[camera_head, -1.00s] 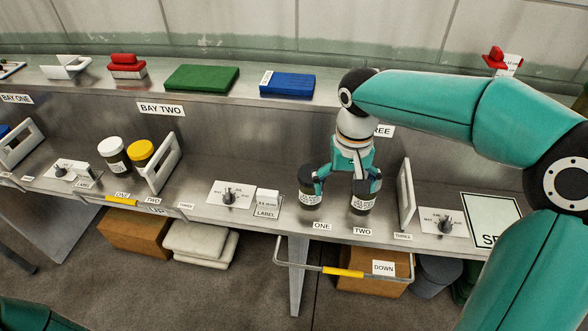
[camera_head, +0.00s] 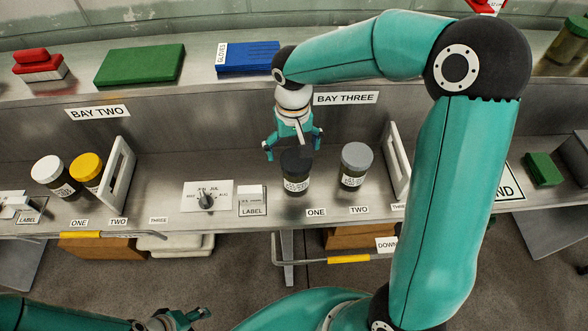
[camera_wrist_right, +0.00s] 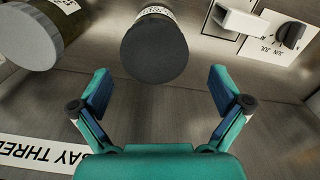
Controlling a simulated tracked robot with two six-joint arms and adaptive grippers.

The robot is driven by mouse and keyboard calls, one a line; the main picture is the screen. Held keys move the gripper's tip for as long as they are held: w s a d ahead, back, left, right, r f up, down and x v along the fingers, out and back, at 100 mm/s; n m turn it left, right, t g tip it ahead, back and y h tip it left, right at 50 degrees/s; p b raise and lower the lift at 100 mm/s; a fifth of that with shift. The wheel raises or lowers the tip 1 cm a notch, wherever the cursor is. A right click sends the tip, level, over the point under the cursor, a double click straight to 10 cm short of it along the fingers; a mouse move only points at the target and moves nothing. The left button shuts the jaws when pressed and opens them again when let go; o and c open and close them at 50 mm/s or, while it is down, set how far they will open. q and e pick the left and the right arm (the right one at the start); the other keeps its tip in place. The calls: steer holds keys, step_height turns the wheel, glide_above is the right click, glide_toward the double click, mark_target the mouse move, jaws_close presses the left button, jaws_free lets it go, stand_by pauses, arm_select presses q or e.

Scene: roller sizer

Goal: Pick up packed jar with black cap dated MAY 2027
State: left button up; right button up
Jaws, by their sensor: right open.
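The jar with a black cap (camera_head: 296,172) stands upright on the steel shelf in bay three, behind the ONE label. Its white label is too small to read the date. A grey-capped jar (camera_head: 355,167) stands to its right, behind the TWO label. My right gripper (camera_head: 293,148) is open just behind and above the black-capped jar. In the right wrist view the black cap (camera_wrist_right: 154,48) lies just beyond and between the open fingertips (camera_wrist_right: 160,82), with the grey cap (camera_wrist_right: 28,38) at upper left. My left gripper (camera_head: 182,318) is low at the bottom edge, its jaws unclear.
A dial plate (camera_head: 207,195) and a label block (camera_head: 252,200) are left of the jars. A white divider (camera_head: 396,160) stands right of the grey-capped jar. White- (camera_head: 48,171) and yellow-capped (camera_head: 87,168) jars stand in bay two. A rail (camera_head: 345,259) runs along the front.

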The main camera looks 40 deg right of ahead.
mark_target(294, 159)
step_height(294, 159, down, 4)
steer(key=shift+r, duration=0.25)
steer(key=shift+s+f, duration=0.1)
steer(key=shift+f, duration=0.25)
steer(key=shift+s+d+f+p, duration=0.1)
steer(key=shift+f+p, duration=0.3)
steer(key=shift+f, duration=0.8)
steer(key=shift+s+d+f+p, duration=0.1)
steer(key=shift+f+p, duration=0.25)
steer(key=shift+f, duration=0.8)
steer(key=c, duration=1.2)
